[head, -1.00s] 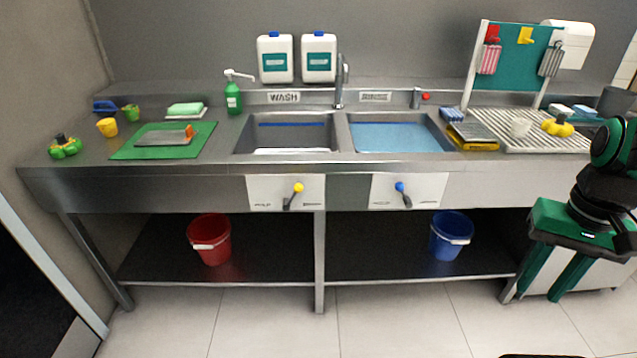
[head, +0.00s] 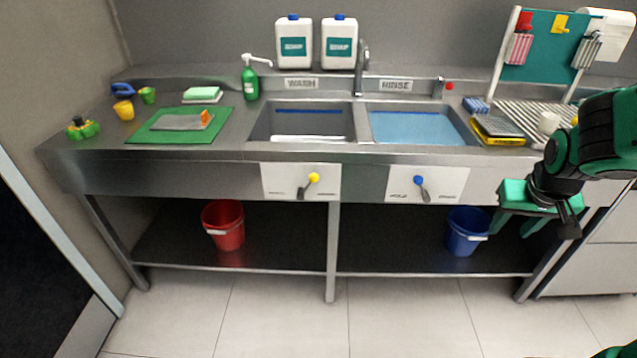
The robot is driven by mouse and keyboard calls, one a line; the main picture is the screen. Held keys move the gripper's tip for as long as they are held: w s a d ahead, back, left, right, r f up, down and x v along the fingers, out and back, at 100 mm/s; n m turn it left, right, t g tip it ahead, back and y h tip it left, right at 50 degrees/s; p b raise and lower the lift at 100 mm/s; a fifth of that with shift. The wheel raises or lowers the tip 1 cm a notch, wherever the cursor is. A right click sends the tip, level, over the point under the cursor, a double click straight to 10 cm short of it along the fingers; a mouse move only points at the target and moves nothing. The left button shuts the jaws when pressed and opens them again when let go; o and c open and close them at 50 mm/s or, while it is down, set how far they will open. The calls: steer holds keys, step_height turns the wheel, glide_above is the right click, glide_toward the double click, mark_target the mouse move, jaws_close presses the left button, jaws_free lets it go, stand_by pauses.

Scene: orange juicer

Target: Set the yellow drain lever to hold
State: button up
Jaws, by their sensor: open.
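The yellow drain lever (head: 313,179) is a dark handle with a yellow ball on top. It sits on a white panel (head: 282,186) on the front of the sink unit, below the WASH basin (head: 303,136). The handle tilts, with its ball up and to the right. Small labels stand low on either side of it and are too small to read. My gripper (head: 536,228), green and black, hangs at the right in front of the sink unit, far from the lever. It is open, with its fingers apart and nothing between them.
A blue-knobbed lever (head: 419,181) is on another white panel to the right, between the yellow lever and my gripper. A red bucket (head: 226,228) and a blue bucket (head: 463,234) stand on the lower shelf. The floor in front is clear.

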steer(key=w+a+f+n+t, duration=0.35)
steer(key=w+a, duration=0.35)
steer(key=w, duration=0.5)
steer(key=n+t+y, duration=0.3)
steer(key=t+y, duration=0.6)
glide_toward(316, 180)
steer(key=x, duration=0.9)
steer(key=shift+w+f, duration=0.1)
steer(key=shift+w, duration=0.15)
jaws_close()
